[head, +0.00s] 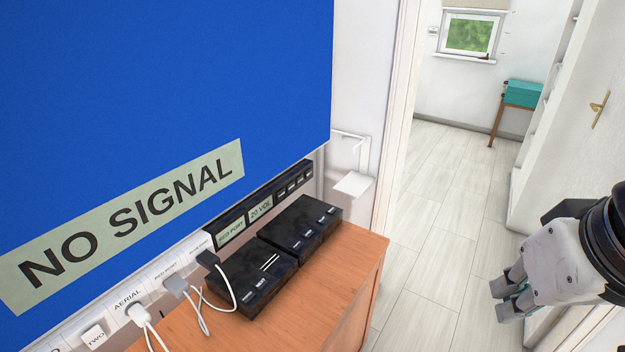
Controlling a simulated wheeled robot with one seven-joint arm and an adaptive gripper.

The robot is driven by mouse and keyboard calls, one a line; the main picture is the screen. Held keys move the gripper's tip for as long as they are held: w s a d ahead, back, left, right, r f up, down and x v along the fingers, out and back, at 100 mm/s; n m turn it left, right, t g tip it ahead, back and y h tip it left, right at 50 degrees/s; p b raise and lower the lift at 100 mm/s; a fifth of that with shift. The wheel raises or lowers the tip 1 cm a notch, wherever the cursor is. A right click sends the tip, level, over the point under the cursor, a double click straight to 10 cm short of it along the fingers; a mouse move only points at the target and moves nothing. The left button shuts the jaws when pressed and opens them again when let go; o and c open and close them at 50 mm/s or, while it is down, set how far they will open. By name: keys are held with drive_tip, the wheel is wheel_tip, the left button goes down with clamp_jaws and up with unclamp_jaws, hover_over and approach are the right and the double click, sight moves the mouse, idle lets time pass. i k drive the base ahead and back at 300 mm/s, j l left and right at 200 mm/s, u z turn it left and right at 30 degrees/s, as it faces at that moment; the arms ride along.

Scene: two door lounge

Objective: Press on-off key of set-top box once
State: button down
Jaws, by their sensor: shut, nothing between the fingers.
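Two black boxes sit side by side on the wooden cabinet below the screen. The nearer black box (252,278) has small labels and white marks on its top. The farther black box (302,227) has a few small marked keys along its right side. I cannot tell which one is the set-top box, and the key labels are too small to read. My gripper (504,300) is at the right, out over the floor, well apart from both boxes. Its fingers are shut and empty.
The large blue screen (160,100) reads "NO SIGNAL". Below it is a black strip (260,207) with labels; white cables (201,310) run beside the nearer box. The wooden cabinet (345,265) has a bare right end. Floor (440,240) is clear beyond. A door (575,120) stands right.

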sight(249, 294)
drive_tip(key=i+l, duration=1.15)
drive_tip(key=u, duration=2)
